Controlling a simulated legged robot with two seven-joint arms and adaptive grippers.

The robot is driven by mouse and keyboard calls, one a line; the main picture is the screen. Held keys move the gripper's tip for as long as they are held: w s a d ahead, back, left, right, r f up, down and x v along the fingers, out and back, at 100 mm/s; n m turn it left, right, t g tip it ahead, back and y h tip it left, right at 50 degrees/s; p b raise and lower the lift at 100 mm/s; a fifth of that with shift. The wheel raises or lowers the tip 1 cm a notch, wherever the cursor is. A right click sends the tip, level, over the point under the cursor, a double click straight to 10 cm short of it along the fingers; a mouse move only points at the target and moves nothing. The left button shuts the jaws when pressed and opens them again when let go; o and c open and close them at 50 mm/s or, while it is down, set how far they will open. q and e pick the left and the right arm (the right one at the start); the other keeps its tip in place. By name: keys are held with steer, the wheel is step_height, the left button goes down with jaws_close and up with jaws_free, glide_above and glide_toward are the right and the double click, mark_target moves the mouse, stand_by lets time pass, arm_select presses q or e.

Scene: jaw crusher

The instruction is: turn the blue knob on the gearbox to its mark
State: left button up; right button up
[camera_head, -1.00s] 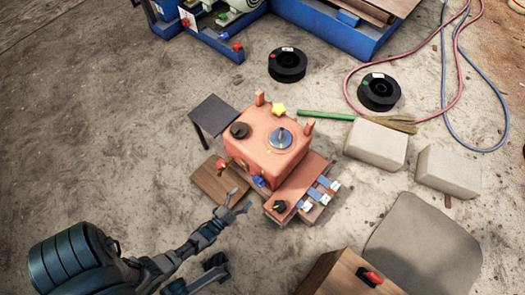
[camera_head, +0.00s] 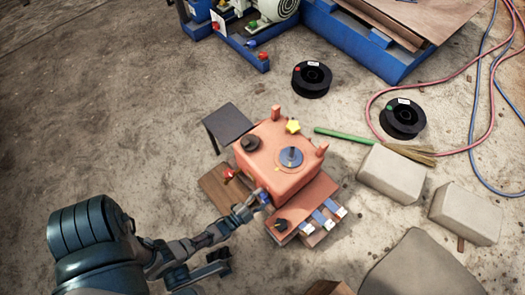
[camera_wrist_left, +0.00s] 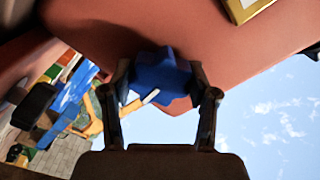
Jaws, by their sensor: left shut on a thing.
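The gearbox (camera_head: 287,181) is an orange-red box on the ground in the middle of the head view. Its blue knob (camera_head: 263,197) is on the front side, low down, partly hidden by my left gripper (camera_head: 255,203). In the left wrist view the blue knob (camera_wrist_left: 160,78) is lobed and sits against the gearbox's red face (camera_wrist_left: 200,35). My left gripper's fingers (camera_wrist_left: 160,95) are on either side of the knob, shut on it. I cannot make out the knob's mark. My right gripper is not in view.
A red knob (camera_head: 230,174) is left of the blue one, and a black knob (camera_head: 281,225) is on the lower ledge (camera_head: 315,190). Blue tabs with white tags (camera_head: 325,218) stick out at the ledge. A dark small table (camera_head: 227,121) stands behind left; pale blocks (camera_head: 392,173) lie right.

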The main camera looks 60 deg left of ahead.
arm_select(q)
steer(key=shift+a+f, duration=0.3)
steer(key=shift+f, duration=0.05)
steer(key=shift+d, duration=0.2)
steer(key=n, duration=0.2)
steer(key=shift+s+f+n, duration=0.1)
steer(key=shift+n, duration=0.3)
steer(key=n, duration=0.4)
steer(key=shift+d, duration=0.1)
steer(key=n, duration=0.5)
steer(key=shift+d+f, duration=0.1)
steer(key=shift+n, duration=2)
steer(key=o, duration=1.2)
steer(key=shift+c, duration=0.2)
